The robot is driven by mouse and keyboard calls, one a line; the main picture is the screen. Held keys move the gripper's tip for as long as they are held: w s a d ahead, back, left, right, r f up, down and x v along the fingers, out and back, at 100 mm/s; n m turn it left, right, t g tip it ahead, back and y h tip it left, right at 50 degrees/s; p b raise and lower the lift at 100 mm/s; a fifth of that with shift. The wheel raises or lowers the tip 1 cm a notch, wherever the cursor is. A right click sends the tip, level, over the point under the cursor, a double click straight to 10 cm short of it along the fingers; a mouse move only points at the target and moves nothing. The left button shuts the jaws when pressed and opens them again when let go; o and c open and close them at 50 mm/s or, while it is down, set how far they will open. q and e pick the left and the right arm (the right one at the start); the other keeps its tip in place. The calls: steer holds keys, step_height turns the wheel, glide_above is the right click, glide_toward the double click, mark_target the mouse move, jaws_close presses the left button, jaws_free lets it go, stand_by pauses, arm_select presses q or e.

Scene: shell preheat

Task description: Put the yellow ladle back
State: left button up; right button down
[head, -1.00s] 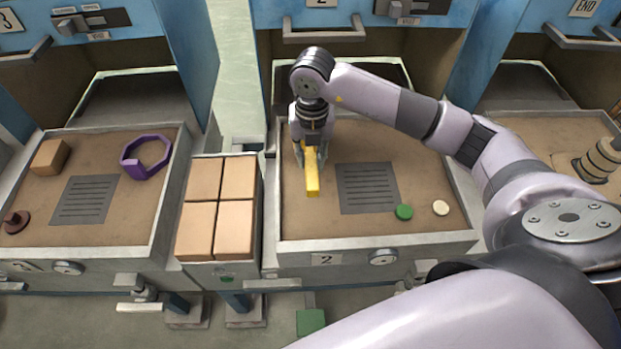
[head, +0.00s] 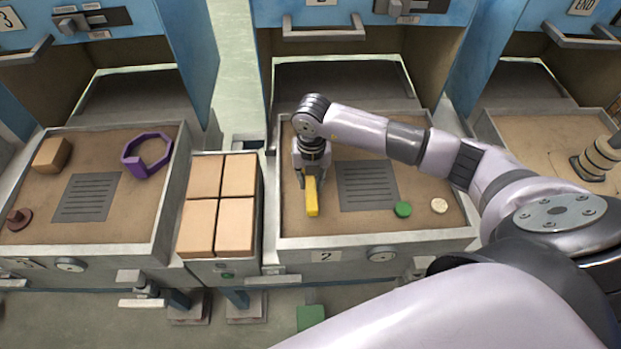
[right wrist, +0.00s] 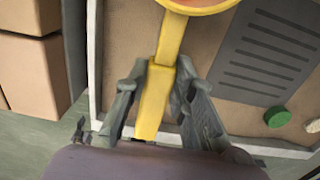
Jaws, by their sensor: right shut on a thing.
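The yellow ladle shows in the head view as a yellow handle (head: 312,197) pointing toward the front of the middle tray (head: 375,241). In the right wrist view its handle (right wrist: 171,42) runs up to a round bowl (right wrist: 200,4), cut off by the top edge. My right gripper (head: 312,177) is over the left part of this tray, pointing down. Its fingers are shut on the handle, one on each side, as the right wrist view shows (right wrist: 160,85). In the head view my gripper hides the bowl. My left gripper is not in view.
The middle tray holds a dark slotted plate (head: 367,187), a green disc (head: 403,209) and a cream disc (head: 439,206). Tan blocks (head: 236,227) stand left of it. The left tray holds a purple ring (head: 131,158) and a tan block (head: 52,154).

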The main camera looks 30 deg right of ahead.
steer(key=c, duration=1.4)
jaws_free()
steer(key=shift+f, duration=0.1)
steer(key=shift+o, duration=0.2)
steer(key=shift+r, duration=0.3)
step_height(320, 180, up, 12)
steer(key=b, duration=0.1)
steer(key=shift+s+f+b, duration=0.15)
steer(key=shift+b, duration=0.15)
